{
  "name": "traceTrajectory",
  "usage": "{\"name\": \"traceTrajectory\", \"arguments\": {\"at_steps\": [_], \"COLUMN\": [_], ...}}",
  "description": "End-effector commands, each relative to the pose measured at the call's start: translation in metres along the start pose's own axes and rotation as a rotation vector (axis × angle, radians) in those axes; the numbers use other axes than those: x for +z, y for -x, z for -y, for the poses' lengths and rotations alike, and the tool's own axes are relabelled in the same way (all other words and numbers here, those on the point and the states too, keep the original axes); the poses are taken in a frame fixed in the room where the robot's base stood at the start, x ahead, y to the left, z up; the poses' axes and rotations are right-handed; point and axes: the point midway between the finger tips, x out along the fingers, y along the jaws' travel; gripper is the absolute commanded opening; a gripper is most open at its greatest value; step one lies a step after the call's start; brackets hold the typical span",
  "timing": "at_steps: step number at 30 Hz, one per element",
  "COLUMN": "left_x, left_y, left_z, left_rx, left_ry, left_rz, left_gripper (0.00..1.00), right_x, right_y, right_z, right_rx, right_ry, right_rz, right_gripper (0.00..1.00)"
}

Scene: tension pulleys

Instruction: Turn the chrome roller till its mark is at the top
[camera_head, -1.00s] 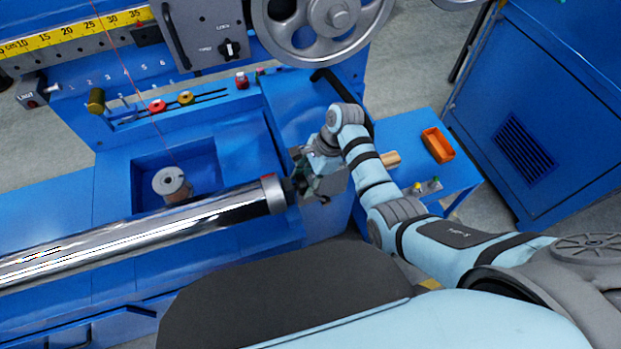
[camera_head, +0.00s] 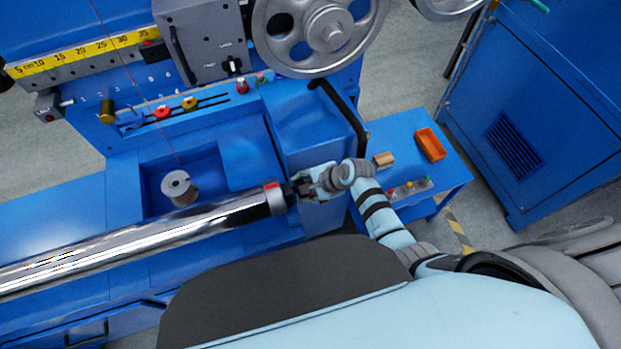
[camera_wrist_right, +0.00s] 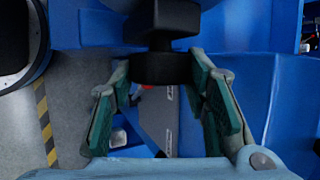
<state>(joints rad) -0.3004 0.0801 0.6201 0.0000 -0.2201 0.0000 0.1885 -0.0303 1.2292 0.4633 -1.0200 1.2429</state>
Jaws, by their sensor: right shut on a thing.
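The long chrome roller (camera_head: 135,239) runs from the left edge toward the middle of the head view. A grey collar (camera_head: 275,201) sits at its right end, with a red mark (camera_head: 271,186) on the collar's upper side. My right gripper (camera_head: 303,188) is at the dark shaft end just beyond the collar. In the right wrist view, its fingers stand on either side of the black round end piece (camera_wrist_right: 166,66), and the gripper is shut on it. The fingers partly hide the shaft end in the head view. My left gripper is not in view.
A blue machine body surrounds the roller, with a thread spool (camera_head: 178,188) in a recess behind it. A large grey handwheel (camera_head: 332,38) is above. A side table holds an orange tray (camera_head: 431,144), a wooden block (camera_head: 384,160) and small buttons.

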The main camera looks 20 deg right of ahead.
Motion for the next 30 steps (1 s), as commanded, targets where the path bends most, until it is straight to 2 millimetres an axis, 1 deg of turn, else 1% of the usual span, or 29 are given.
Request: {"name": "traceTrajectory", "arguments": {"at_steps": [1,9,24,25,28,30], "left_x": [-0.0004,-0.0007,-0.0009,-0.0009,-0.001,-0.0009], "left_y": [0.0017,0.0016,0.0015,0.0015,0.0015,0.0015], "left_z": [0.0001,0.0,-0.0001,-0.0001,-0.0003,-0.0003], "left_rx": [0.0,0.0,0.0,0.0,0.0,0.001], "left_ry": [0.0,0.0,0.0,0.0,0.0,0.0], "left_rz": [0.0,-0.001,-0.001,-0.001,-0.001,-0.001], "left_gripper": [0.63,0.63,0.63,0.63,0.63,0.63], "right_x": [0.003,0.0023,0.0023,0.0022,0.0014,0.0008], "right_y": [0.0004,-0.0006,-0.0006,-0.0006,-0.0005,-0.0004], "right_z": [0.0005,0.0005,0.001,0.001,0.0005,0.0001], "right_rx": [-0.025,-0.124,-0.145,-0.145,-0.144,-0.143], "right_ry": [0.005,0.045,0.054,0.054,0.055,0.054], "right_rz": [0.006,0.006,0.006,0.006,0.005,0.003], "right_gripper": [0.15,0.15,0.15,0.47,0.63,0.63]}}
